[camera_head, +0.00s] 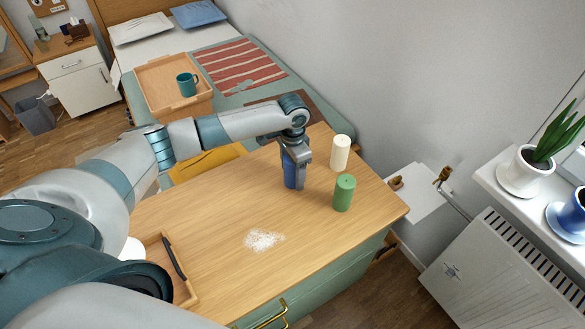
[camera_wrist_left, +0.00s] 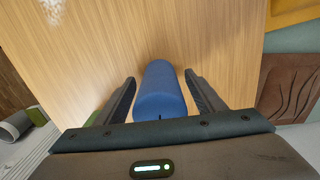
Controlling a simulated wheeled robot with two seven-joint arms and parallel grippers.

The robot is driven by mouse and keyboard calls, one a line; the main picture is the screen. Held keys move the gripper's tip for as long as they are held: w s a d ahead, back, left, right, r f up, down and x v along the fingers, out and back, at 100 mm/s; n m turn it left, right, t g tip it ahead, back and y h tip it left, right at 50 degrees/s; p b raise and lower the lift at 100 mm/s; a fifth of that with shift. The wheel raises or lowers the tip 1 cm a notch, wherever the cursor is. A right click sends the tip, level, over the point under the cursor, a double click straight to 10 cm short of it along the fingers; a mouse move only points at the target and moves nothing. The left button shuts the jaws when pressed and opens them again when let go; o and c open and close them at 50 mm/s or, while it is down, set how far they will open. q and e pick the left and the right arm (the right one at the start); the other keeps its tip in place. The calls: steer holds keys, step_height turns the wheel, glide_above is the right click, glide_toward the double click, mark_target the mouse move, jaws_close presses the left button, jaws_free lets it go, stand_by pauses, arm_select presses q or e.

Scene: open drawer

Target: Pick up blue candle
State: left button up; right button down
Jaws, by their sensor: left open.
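The blue candle (camera_head: 290,172) stands on the wooden tabletop, partly hidden behind my left gripper in the head view. My left gripper (camera_head: 298,180) comes down over it from the left arm. In the left wrist view the blue candle (camera_wrist_left: 160,90) lies between the two open fingers of the left gripper (camera_wrist_left: 160,95). A narrow gap shows on each side of the candle, so the fingers look apart from it. My right gripper is not in view.
A green candle (camera_head: 344,193) and a cream candle (camera_head: 340,152) stand close to the right of the gripper. White powder (camera_head: 263,240) lies on the front of the table (camera_head: 225,215). A wooden tray (camera_head: 180,280) sits at the left edge. The table's middle is clear.

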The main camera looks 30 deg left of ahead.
arm_select(q)
steer(key=shift+f, duration=0.1)
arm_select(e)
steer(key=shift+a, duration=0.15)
arm_select(q)
steer(key=c, duration=1.3)
steer(key=shift+c, duration=0.2)
